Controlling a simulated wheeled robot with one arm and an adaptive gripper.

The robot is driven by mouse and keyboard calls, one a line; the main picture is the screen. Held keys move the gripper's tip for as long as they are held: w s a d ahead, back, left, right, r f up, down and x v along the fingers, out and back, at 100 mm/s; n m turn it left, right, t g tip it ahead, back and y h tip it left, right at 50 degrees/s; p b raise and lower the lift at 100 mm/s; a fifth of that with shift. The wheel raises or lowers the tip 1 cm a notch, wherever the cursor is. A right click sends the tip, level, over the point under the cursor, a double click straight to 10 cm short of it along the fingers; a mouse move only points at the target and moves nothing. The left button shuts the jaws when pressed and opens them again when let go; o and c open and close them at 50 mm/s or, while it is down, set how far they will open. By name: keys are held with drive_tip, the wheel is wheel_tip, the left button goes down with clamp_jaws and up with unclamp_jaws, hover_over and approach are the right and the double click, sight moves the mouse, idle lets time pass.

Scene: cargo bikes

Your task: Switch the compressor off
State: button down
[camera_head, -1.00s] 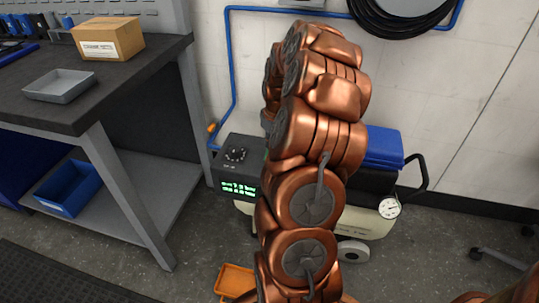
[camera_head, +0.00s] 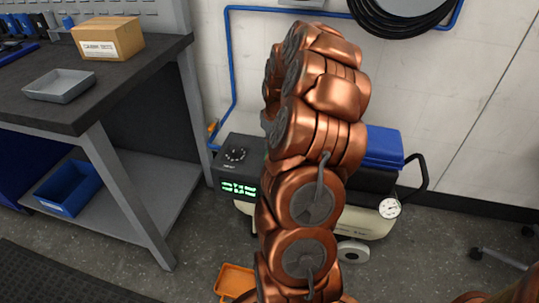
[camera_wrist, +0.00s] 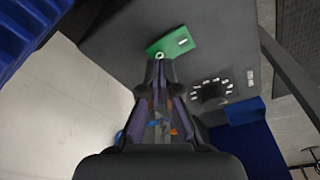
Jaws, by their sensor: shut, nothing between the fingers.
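The compressor (camera_head: 243,155) stands on the floor against the wall, with a dark control box, a round dial and a lit green display (camera_head: 239,188). A pale tank and a gauge (camera_head: 389,208) show at its right; my copper arm hides its middle. In the wrist view, my gripper (camera_wrist: 159,70) is shut and empty. Its tips are at the lower edge of a green plate (camera_wrist: 170,44) with white marks on the dark top. I cannot tell whether they touch it. The dial (camera_wrist: 210,93) with white marks around it lies to the right of the fingers. In the head view my gripper is hidden.
A workbench (camera_head: 120,85) with a grey tray (camera_head: 60,86) and a cardboard box (camera_head: 108,39) stands left. An orange bin (camera_head: 236,280) is on the floor. A black hose (camera_head: 410,25) hangs on the wall.

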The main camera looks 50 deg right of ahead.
drive_tip(key=shift+f, duration=0.95)
idle(0.6)
drive_tip(key=shift+r, duration=0.15)
drive_tip(key=shift+r+p, duration=0.95)
drive_tip(key=shift+r, duration=2.45)
